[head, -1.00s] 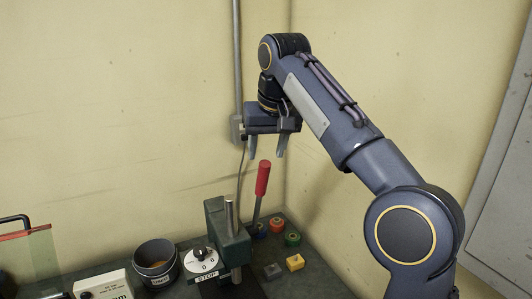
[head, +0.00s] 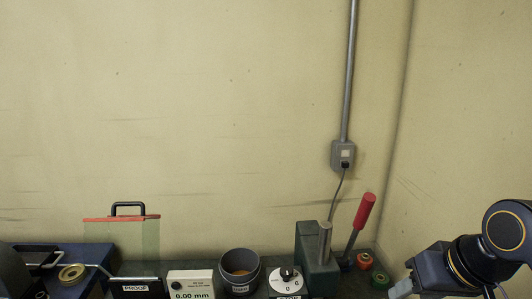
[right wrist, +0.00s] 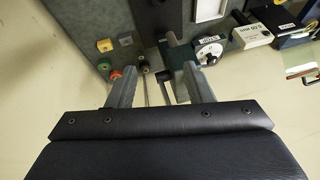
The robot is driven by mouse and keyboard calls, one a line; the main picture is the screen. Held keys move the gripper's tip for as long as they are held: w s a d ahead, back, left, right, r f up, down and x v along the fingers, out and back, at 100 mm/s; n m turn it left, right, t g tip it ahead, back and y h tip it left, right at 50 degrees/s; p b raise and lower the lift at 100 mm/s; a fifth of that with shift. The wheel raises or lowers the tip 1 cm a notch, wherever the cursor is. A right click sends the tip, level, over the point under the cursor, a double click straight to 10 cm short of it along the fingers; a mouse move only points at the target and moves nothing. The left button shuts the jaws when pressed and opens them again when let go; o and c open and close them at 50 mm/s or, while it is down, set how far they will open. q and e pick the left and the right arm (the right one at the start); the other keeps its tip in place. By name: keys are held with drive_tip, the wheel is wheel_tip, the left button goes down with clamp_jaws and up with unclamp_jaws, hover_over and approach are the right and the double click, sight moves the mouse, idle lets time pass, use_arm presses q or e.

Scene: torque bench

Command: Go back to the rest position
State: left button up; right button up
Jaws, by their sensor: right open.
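My right gripper (head: 400,289) shows at the lower right edge of the head view, right of the green press (head: 314,262) with its red-handled lever (head: 364,211). Its fingertips are partly cut off by the lower edge there. In the right wrist view my right gripper (right wrist: 160,82) has its two fingers wide apart, with nothing held between them. The bench and press show beyond the fingers, and I cannot tell the exact distance. My left gripper is in neither view.
Along the bench stand a grey cup (head: 240,268), a white dial (head: 286,280), a display box reading 0.00 mm (head: 190,284) and a translucent guard with a red top edge (head: 120,238). Small coloured pieces (head: 364,260) lie right of the press.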

drive_tip(key=s+a+f+b, duration=0.2)
drive_tip(key=s+f, duration=0.4)
drive_tip(key=f, duration=0.3)
drive_tip(key=s+a+f+m+y+b, duration=0.1)
drive_tip(key=s+a+f+b, duration=0.1)
drive_tip(key=s+f, duration=0.4)
wheel_tip(320, 180, down, 4)
drive_tip(key=shift+r+m+t, duration=0.25)
drive_tip(key=shift+m+t, duration=0.05)
drive_tip(key=shift+t, duration=0.1)
